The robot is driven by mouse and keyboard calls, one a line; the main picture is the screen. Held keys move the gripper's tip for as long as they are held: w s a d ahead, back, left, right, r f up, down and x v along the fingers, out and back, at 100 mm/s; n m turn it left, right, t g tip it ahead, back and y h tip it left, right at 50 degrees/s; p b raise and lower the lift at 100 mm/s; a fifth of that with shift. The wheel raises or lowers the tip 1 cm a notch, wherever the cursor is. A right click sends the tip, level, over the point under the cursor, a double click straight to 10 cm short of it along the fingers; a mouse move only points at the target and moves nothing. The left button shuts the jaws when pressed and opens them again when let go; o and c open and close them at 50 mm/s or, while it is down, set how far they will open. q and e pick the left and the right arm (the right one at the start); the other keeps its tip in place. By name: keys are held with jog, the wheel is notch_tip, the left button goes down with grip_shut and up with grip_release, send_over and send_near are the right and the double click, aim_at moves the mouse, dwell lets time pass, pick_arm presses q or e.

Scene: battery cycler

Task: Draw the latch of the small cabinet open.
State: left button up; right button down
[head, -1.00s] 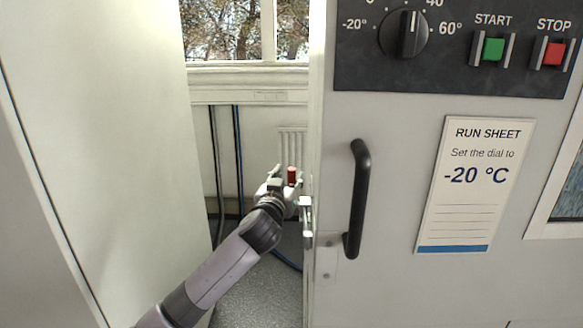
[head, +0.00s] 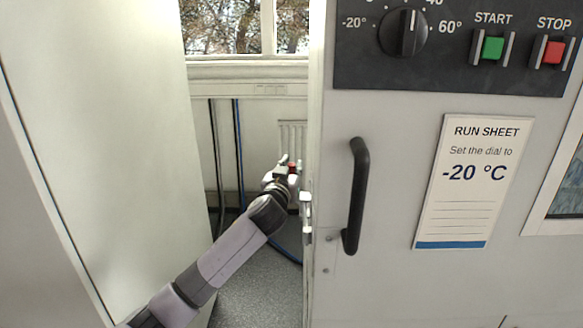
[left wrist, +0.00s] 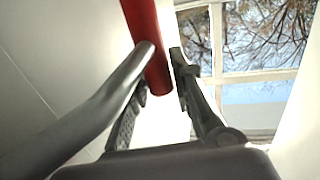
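The latch has a red grip (left wrist: 150,45) on a grey metal bar (left wrist: 95,105), seen close up in the left wrist view. In the head view only a bit of the red grip (head: 292,168) shows, beside the left side of the cabinet (head: 390,275) with the dial. My left gripper (head: 287,166) is at the grip and hides most of it. In the left wrist view its fingers (left wrist: 160,80) stand apart, one on each side of the grip's lower end, with a small gap at the right finger. My right gripper is not in view.
A black door handle (head: 357,197) and a run sheet (head: 475,182) are on the cabinet front, below a dial (head: 403,33) and two buttons. A tall pale panel (head: 100,130) stands at left. My left arm reaches through the narrow gap between them. Cables hang behind.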

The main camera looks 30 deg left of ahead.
pick_arm(q)
jog(key=c, duration=0.4)
grip_shut()
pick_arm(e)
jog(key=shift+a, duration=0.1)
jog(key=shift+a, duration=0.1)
